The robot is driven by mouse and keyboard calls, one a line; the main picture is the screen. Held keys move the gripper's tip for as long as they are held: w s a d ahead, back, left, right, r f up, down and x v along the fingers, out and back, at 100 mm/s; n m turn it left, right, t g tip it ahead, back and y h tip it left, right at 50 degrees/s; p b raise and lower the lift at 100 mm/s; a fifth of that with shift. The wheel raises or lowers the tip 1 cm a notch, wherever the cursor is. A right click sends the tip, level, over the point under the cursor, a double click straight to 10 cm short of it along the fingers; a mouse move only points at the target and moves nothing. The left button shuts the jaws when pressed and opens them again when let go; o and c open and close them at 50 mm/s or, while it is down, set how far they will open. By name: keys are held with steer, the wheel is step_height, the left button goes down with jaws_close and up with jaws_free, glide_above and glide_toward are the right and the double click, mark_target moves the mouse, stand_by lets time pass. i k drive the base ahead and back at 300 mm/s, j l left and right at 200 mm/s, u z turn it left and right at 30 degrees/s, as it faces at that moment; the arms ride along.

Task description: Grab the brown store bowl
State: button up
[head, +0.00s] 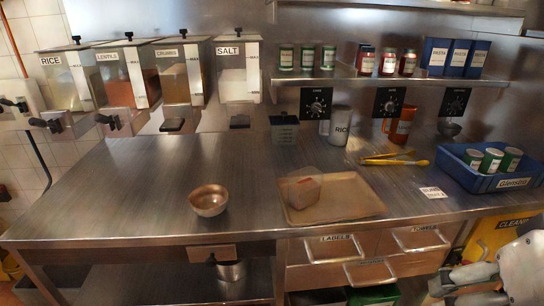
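The brown bowl (208,200) stands upright on the left half of the steel counter (130,190), near its front edge. My gripper (462,284) seems to show at the bottom right corner, beside the white part of my arm. It is in front of the counter and below its top, far to the right of the bowl and apart from it. The picture edge cuts it off, and its finger opening is not clear.
A tray (335,208) with a clear container (304,187) is right of the bowl. Dispensers (128,75) hang behind. Yellow-handled tongs (393,160) and a blue crate (500,180) with cans are further right. Counter around the bowl is clear.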

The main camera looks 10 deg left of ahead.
mark_target(207, 199)
steer(key=j+z, duration=0.1)
steer(key=j, duration=0.45)
steer(key=j+z, duration=0.1)
steer(key=j, duration=0.45)
steer(key=j+z, duration=0.1)
steer(key=j, duration=0.45)
steer(key=k+j+z, duration=0.1)
steer(key=j, duration=0.45)
steer(key=j+z, duration=0.1)
steer(key=j, duration=0.45)
steer(key=k+j, duration=0.15)
steer(key=j, duration=0.35)
steer(key=j+z, duration=0.15)
steer(key=j, duration=0.4)
steer(key=k, duration=0.05)
